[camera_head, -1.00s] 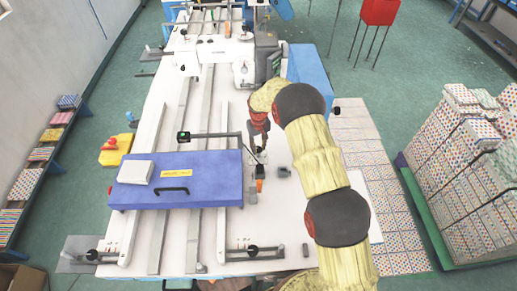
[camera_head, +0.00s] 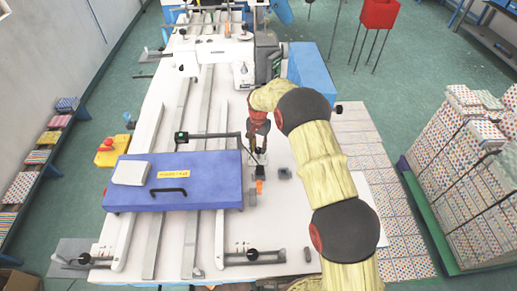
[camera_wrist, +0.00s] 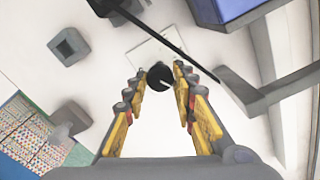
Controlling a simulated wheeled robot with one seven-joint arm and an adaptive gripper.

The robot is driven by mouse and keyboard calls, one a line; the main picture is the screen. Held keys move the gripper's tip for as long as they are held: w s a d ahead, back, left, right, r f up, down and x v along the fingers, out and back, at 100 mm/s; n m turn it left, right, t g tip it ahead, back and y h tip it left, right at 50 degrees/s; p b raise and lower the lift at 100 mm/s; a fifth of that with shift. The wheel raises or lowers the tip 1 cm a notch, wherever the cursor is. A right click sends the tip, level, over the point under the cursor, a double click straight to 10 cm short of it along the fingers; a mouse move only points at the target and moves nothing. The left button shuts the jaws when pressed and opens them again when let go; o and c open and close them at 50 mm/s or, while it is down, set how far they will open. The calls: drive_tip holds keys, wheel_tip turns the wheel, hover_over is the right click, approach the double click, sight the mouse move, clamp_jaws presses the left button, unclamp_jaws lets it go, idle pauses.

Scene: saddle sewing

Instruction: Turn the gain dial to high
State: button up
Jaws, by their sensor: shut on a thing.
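The gain dial, a small round black knob (camera_wrist: 160,76), stands on a pale square plate (camera_wrist: 152,52) on the white table top. My gripper (camera_wrist: 160,80) is directly over it in the wrist view, with its yellow-padded fingers on either side of the knob and their tips closed on it. In the head view my gripper (camera_head: 255,152) points down at the table, just right of the blue board. There the dial is too small and covered to tell apart. No dial marks can be read, so its setting cannot be told.
A thin black arm (camera_wrist: 155,28) passes close to my fingers. Small grey block-like parts (camera_wrist: 68,46) stand to the left in the wrist view. A blue board (camera_head: 175,182) lies left of my gripper. An orange-tipped piece (camera_head: 259,187) sits just in front.

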sight(258, 149)
drive_tip(key=shift+m, duration=0.4)
drive_tip(key=o, duration=1.1)
drive_tip(key=shift+c, duration=0.2)
drive_tip(key=shift+o, duration=0.5)
wheel_tip(258, 149, up, 12)
